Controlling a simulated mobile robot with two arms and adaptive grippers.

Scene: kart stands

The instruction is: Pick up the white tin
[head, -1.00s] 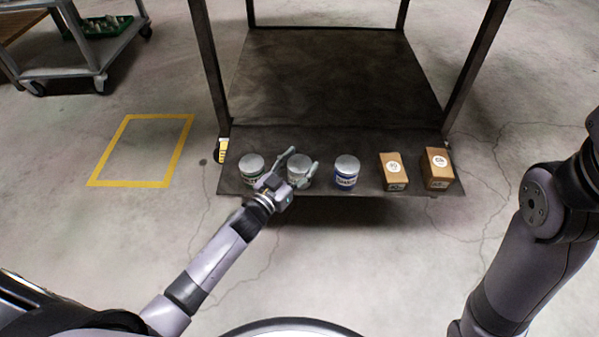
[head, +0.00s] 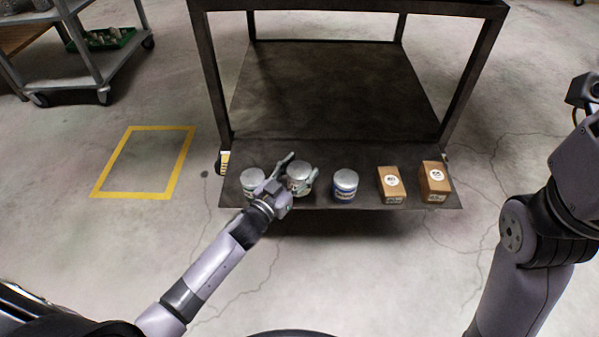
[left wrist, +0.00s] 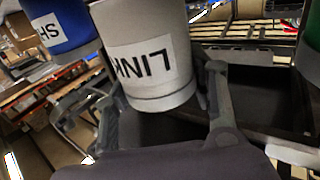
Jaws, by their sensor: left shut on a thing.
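The white tin (head: 299,172) stands out by its pale body and grey lid at the front of the dark stand's lower shelf. In the left wrist view the white tin (left wrist: 148,75) is large, with a label reading LINK. My left gripper (head: 301,165) is shut on it, one finger on each side. In the left wrist view the fingers also flank the tin. I cannot tell whether its base touches the shelf. My right gripper is outside the view; only my right arm shows.
A green-labelled tin (head: 252,183) is close on the left. A blue tin (head: 344,187) and two brown boxes (head: 391,185) (head: 435,182) are on the right. The shelf (head: 330,90) behind is clear. A yellow floor square (head: 109,195) and grey cart (head: 84,80) are at left.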

